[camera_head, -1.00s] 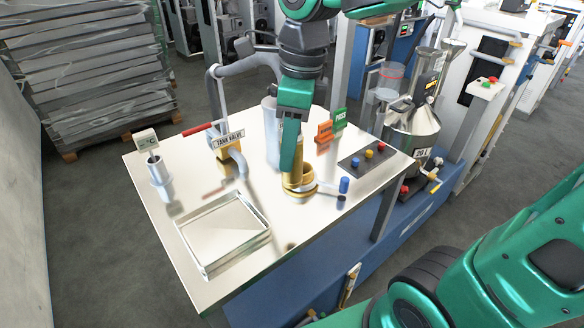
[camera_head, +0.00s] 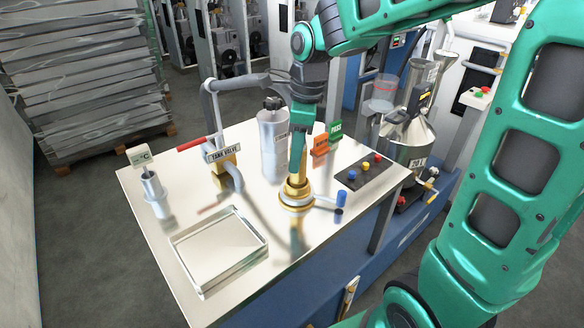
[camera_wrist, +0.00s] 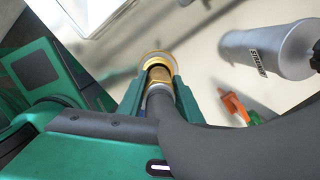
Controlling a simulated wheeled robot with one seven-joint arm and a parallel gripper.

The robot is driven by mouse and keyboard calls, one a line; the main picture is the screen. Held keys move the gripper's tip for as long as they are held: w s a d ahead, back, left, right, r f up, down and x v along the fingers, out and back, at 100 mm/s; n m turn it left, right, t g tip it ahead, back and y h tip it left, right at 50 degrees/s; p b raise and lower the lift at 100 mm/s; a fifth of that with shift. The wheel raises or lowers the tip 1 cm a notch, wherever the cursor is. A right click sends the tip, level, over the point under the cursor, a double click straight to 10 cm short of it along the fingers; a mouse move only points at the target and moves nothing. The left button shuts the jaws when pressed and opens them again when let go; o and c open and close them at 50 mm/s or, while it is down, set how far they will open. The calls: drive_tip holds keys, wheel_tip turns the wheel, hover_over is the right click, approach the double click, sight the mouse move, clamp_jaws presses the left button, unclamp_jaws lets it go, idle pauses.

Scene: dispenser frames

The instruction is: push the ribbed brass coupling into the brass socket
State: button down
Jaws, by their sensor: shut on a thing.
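The brass socket (camera_head: 296,204) is a round, flanged ring on the bench, near its right front edge. The brass coupling (camera_head: 296,187) stands roughly upright over it, its lower end at the socket's mouth. My gripper (camera_head: 298,176) is shut on the coupling from above. In the wrist view the coupling (camera_wrist: 160,76) lies between both fingers of my gripper (camera_wrist: 159,95), with the socket's ring (camera_wrist: 157,57) around its far end. A thick dark hose (camera_wrist: 195,140) runs back from the coupling. How deep the coupling sits is hidden, and its ribs are hard to make out.
A grey canister (camera_head: 272,145) stands behind the socket. A blue cylinder (camera_head: 341,198) is close by. A clear tray (camera_head: 182,258) and the tank valve (camera_head: 225,165) are left.

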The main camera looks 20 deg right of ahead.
drive_tip(key=shift+f, duration=1.95)
drive_tip(key=shift+f, duration=0.15)
drive_tip(key=c, duration=1.3)
unclamp_jaws()
drive_tip(key=shift+o, duration=0.2)
drive_tip(key=r, duration=0.8)
drive_tip(key=d+r, duration=0.1)
drive_tip(key=r, duration=0.3)
drive_tip(key=shift+s+d+r, duration=0.1)
drive_tip(key=shift+s+r, duration=0.05)
drive_tip(key=shift+s, duration=0.25)
drive_tip(key=s+d+f+n, duration=0.5)
drive_tip(key=s+d+n, duration=0.3)
drive_tip(key=s, duration=0.3)
drive_tip(key=s+d+f+n+h, duration=0.1)
drive_tip(key=s+d+f+n, duration=0.4)
drive_tip(key=s+d+n, duration=0.3)
drive_tip(key=s+n, duration=0.1)
drive_tip(key=s, duration=0.3)
drive_tip(key=shift+f+g, duration=0.25)
drive_tip(key=shift+g, duration=0.15)
